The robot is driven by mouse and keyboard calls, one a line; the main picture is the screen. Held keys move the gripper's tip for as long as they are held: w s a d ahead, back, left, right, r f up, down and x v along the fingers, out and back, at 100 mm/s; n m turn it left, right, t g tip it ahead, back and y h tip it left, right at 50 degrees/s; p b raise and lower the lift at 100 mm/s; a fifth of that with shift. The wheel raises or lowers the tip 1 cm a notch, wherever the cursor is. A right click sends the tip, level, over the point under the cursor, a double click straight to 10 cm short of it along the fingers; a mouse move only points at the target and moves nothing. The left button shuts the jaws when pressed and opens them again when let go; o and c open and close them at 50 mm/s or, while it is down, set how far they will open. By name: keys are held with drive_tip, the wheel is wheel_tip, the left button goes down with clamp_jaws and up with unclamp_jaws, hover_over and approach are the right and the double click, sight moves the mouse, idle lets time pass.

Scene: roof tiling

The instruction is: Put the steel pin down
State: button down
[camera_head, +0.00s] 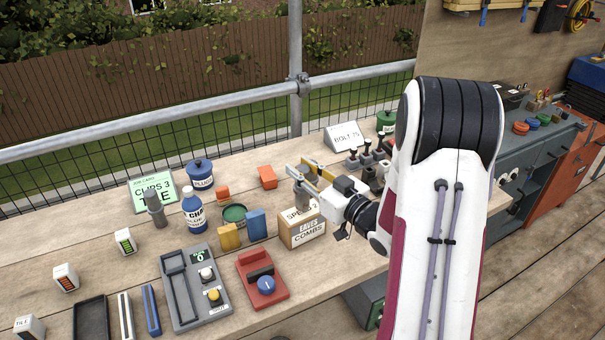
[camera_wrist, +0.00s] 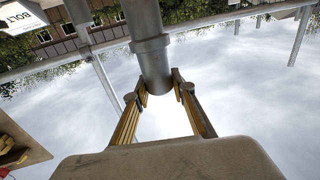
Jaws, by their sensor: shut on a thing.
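In the wrist view the pin (camera_wrist: 152,62) is a thick grey cylinder with a collar, between the two fingertips (camera_wrist: 158,88). Whether its lower end touches anything below is hidden. Another grey cylinder (camera_head: 157,212) stands at the left, in front of the green card.
The bench (camera_head: 322,284) has bare wood at the front right. Near the gripper are an orange block (camera_head: 267,177), a blue block (camera_head: 256,223), a "BOLT 75" sign (camera_head: 344,136) and several dark, knobbed pieces (camera_head: 366,154). A blue bottle (camera_head: 193,210) stands left.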

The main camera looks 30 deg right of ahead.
drive_tip(key=shift+f, duration=0.75)
drive_tip(key=c, duration=1.7)
unclamp_jaws()
drive_tip(key=v, duration=1.2)
drive_tip(key=shift+w, duration=0.1)
